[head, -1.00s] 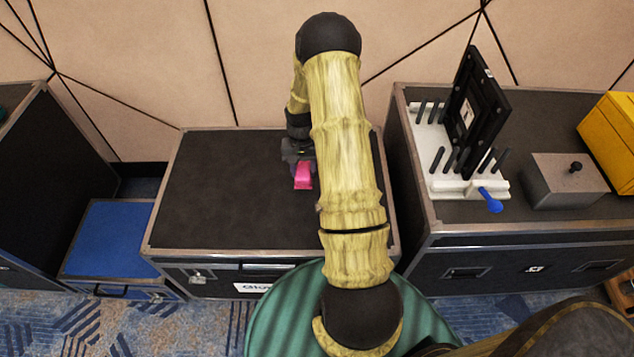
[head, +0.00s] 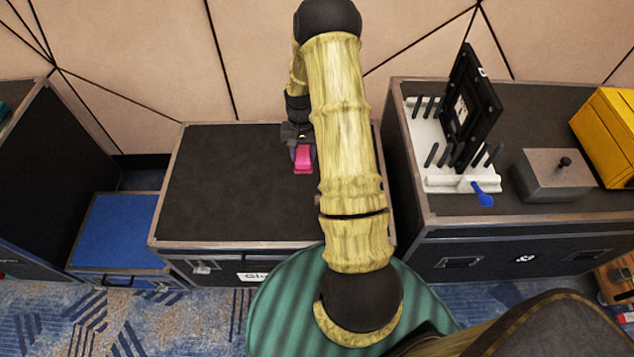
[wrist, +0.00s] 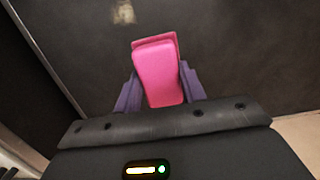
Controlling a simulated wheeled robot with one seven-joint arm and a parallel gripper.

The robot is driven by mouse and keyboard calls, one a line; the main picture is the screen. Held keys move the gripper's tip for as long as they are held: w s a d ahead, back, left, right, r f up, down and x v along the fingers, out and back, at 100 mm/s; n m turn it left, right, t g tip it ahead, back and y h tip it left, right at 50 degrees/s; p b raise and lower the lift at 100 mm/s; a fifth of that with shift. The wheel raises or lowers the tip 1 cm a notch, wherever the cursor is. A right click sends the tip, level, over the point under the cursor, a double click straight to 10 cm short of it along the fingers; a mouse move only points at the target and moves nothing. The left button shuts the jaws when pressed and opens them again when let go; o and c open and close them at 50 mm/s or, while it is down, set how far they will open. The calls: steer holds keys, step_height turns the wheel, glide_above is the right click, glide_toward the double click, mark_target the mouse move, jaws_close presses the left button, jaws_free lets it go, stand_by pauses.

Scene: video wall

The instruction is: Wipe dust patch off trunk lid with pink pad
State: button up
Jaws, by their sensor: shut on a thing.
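The pink pad (wrist: 158,75) is a thick block gripped between the purple fingers of my gripper (wrist: 160,92) in the wrist view. In the head view the pad (head: 303,158) is over the back right part of the dark trunk lid (head: 230,190), with my gripper (head: 300,140) behind it. I cannot tell whether the pad touches the lid. A small pale dust patch (wrist: 123,12) shows at the top edge of the wrist view, apart from the pad. I cannot make it out in the head view, where my arm covers the lid's right part.
A taller case (head: 450,215) stands to the right, carrying a white pegged base with an upright black frame (head: 472,110), a grey box (head: 552,175) and a yellow box (head: 605,135). A blue case (head: 125,232) is at left. The wall is close behind. The lid's left half is clear.

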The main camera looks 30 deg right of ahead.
steer(key=a+r+n, duration=0.2)
steer(key=a+n, duration=0.1)
steer(key=a, duration=0.5)
steer(key=w+a+r+n, duration=0.1)
steer(key=a+r+n, duration=0.2)
steer(key=a, duration=0.4)
steer(key=shift+a+h, duration=0.35)
steer(key=shift+h, duration=0.05)
